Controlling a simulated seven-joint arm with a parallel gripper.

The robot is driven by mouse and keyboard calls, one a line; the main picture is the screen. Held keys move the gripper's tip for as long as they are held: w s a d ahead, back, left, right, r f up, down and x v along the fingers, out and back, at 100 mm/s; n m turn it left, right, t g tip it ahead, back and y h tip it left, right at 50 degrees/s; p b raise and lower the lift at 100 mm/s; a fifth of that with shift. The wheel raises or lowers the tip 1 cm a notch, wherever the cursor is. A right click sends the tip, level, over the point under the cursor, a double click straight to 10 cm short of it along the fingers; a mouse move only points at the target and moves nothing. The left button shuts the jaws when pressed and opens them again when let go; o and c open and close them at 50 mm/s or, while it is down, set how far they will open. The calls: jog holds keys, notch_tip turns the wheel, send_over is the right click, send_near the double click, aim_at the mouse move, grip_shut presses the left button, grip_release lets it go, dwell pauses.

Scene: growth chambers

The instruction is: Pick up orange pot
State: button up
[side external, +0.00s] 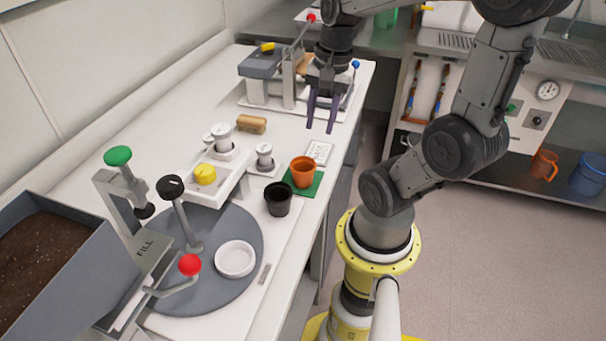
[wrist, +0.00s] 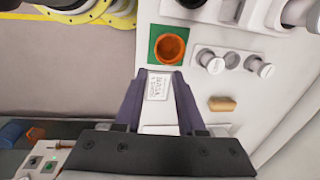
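The orange pot (side external: 303,171) stands upright on a green square mat (side external: 316,186) near the bench's front edge. In the wrist view the pot (wrist: 170,47) sits on the green mat (wrist: 154,36), ahead of the fingertips. My gripper (side external: 320,128) is above the bench, farther back than the pot, with its two dark purple fingers pointing down. In the wrist view my gripper (wrist: 158,75) has its fingers apart with nothing held between them. A white printed card (wrist: 159,86) shows on the bench between the fingers.
A black pot (side external: 278,200) stands close beside the orange pot. White cylinders (side external: 264,154) on a holder stand to its left. A wooden block (side external: 251,124) lies behind. A grey turntable (side external: 214,280) with a white dish (side external: 235,259) is in front.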

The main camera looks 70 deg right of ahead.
aim_at(314, 169)
jog(key=f, duration=0.5)
jog(key=w+f, duration=0.1)
jog(key=f, duration=0.2)
jog(key=shift+f, duration=0.1)
jog(key=shift+a+f, duration=0.2)
jog(key=shift+f, duration=2.5)
grip_shut()
